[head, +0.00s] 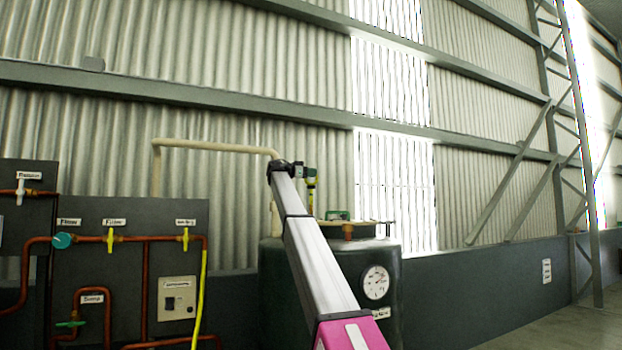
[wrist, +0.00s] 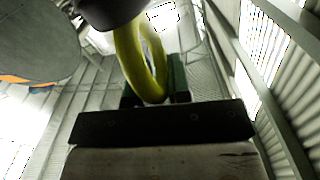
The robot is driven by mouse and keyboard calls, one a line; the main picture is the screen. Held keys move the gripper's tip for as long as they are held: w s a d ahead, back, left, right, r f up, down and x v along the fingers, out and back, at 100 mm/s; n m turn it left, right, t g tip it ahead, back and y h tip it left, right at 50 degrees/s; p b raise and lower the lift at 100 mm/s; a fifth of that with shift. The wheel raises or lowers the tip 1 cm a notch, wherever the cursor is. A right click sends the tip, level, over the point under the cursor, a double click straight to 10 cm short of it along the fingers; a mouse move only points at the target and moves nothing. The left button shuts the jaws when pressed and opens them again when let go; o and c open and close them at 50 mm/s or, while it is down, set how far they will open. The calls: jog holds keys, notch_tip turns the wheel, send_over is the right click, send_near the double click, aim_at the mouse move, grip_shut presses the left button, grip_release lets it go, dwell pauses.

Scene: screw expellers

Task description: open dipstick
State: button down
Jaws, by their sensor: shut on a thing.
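The dipstick has a yellow ring handle (wrist: 160,62), which stands large in the wrist view. In the head view a small yellow piece of the dipstick (head: 311,188) shows just below my gripper (head: 308,172), above the tank top. In the wrist view my gripper (wrist: 156,94) has its dark green fingers on either side of the ring's near end and is shut on it. The lower part of the dipstick and its seat on the dark green tank (head: 335,290) are hard to make out behind my arm.
The tank carries a round gauge (head: 375,282) and a brass-coloured fitting with a green part (head: 340,216) on top. A cream pipe (head: 215,146) runs behind it. Panels with copper pipes and yellow valves (head: 110,240) stand left. Open floor (head: 540,325) lies right.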

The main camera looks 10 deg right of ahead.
jog(key=shift+w+a, duration=0.1)
jog(key=shift+w, duration=0.05)
jog(key=c, duration=1.1)
grip_release()
jog(key=shift+a, duration=0.1)
jog(key=v, duration=1)
jog(key=shift+a, duration=0.3)
jog(key=shift+a, duration=0.1)
